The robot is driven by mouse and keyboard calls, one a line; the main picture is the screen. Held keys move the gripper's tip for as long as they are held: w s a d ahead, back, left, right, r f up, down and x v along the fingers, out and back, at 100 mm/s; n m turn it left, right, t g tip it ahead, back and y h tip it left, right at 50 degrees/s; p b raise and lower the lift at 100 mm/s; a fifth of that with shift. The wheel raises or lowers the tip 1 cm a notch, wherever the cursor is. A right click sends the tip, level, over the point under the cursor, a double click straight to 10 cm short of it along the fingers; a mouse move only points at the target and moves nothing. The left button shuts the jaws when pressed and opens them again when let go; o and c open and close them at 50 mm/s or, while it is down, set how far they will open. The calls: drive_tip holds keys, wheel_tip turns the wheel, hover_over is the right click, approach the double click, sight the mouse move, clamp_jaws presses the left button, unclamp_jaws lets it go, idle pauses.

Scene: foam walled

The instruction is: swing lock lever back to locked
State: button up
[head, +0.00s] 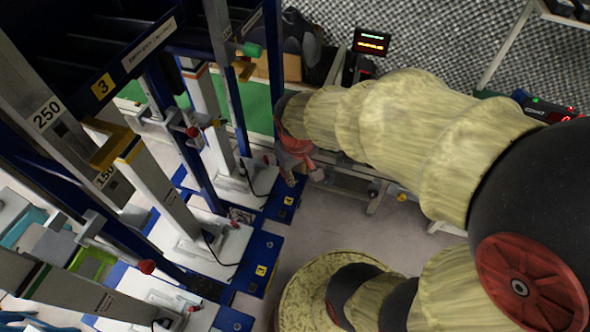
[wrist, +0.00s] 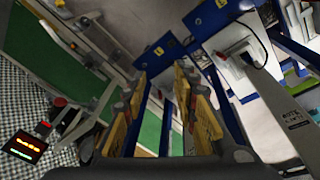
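Several levers with red knobs stick out from the racks in the head view: one by the upper post (head: 193,132), one at the lower left (head: 147,267). I cannot tell which is the lock lever, or whether any is locked. My gripper (head: 294,172) hangs at the end of my arm, right of the nearest blue rack post, above the blue base plates; its fingers are small and partly hidden there. In the wrist view my gripper (wrist: 162,78) has its two yellow-padded fingers apart, with nothing seen held between them. No red-knobbed lever shows clearly between them.
Blue rack posts (head: 210,170) and grey columns (head: 150,178) crowd the left. Blue base plates (head: 285,203) with yellow labels lie below. A display with lit digits (head: 371,41) stands at the back.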

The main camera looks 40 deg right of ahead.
drive_tip(key=shift+s+a+r, duration=0.4)
drive_tip(key=shift+s+r, duration=0.05)
drive_tip(key=shift+r, duration=0.1)
